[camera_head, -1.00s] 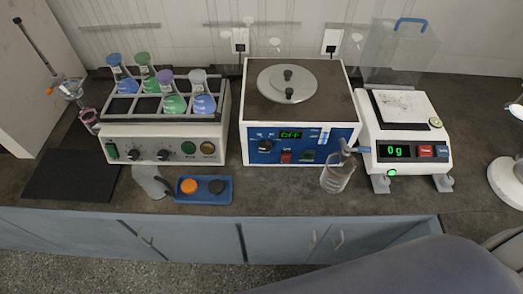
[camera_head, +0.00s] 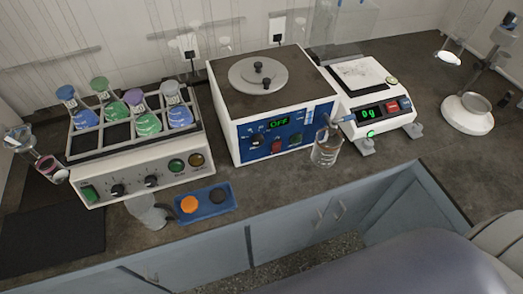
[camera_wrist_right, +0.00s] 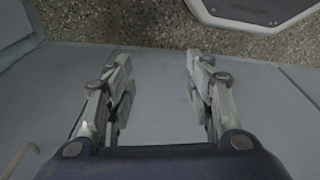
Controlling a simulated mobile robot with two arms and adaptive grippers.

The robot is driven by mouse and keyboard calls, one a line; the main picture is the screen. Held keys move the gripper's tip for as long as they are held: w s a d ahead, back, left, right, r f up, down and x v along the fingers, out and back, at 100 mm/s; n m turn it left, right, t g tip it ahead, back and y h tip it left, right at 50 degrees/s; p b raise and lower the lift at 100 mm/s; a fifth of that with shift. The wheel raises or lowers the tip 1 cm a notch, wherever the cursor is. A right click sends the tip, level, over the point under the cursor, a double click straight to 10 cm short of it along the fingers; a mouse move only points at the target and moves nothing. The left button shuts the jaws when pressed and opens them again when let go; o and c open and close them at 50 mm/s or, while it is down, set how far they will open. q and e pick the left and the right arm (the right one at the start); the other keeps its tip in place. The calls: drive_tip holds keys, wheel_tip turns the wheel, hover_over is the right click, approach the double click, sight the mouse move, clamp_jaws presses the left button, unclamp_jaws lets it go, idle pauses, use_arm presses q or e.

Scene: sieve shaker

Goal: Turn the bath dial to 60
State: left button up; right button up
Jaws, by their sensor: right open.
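The bath (camera_head: 262,110) is a white box with a round metal lid and a blue front panel, in the middle of the head view. Its small green display (camera_head: 279,123) reads OFF. A black dial (camera_head: 257,139) sits on the left of the panel; its pointer setting is too small to read. A red switch (camera_head: 276,146) and a dark green knob (camera_head: 296,139) are to its right. My right gripper (camera_wrist_right: 158,88) is open and empty in the right wrist view, over the grey cabinet front and away from the dial. My left gripper is not in view.
A shaker with flasks (camera_head: 143,160) and a blue tray (camera_head: 206,203) are at left.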

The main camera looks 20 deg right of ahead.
sight(259, 143)
drive_tip(key=w+d+r+n+t+h+b, duration=0.1)
drive_tip(key=w+d+r+n+t+h, duration=0.3)
drive_tip(key=r, duration=0.7)
drive_tip(key=w+d+r+n+t+b, duration=0.1)
drive_tip(key=w+r+n+t, duration=0.15)
drive_tip(key=w+r, duration=0.6)
drive_tip(key=w+d+r+n+t+h+b, duration=0.1)
drive_tip(key=w+d+r+n+t+h, duration=0.2)
drive_tip(key=r, duration=1)
drive_tip(key=w+a+r+n+t+y, duration=0.2)
drive_tip(key=w+a+r+n+t, duration=0.15)
drive_tip(key=r+n, duration=0.55)
drive_tip(key=a+n+t+y, duration=0.3)
drive_tip(key=a+n+y, duration=0.5)
drive_tip(key=n, duration=0.7)
drive_tip(key=shift+h, duration=0.7)
drive_tip(key=w+p, duration=0.1)
drive_tip(key=w, duration=0.2)
drive_tip(key=w+a+p, duration=0.1)
drive_tip(key=w, duration=0.2)
drive_tip(key=w+a+p, duration=0.1)
drive_tip(key=w+p, duration=0.1)
drive_tip(key=shift+w+a+f, duration=0.1)
drive_tip(key=shift+w+f, duration=0.1)
drive_tip(key=shift+w, duration=0.2)
drive_tip(key=shift+w+f, duration=0.1)
drive_tip(key=shift+w, duration=0.3)
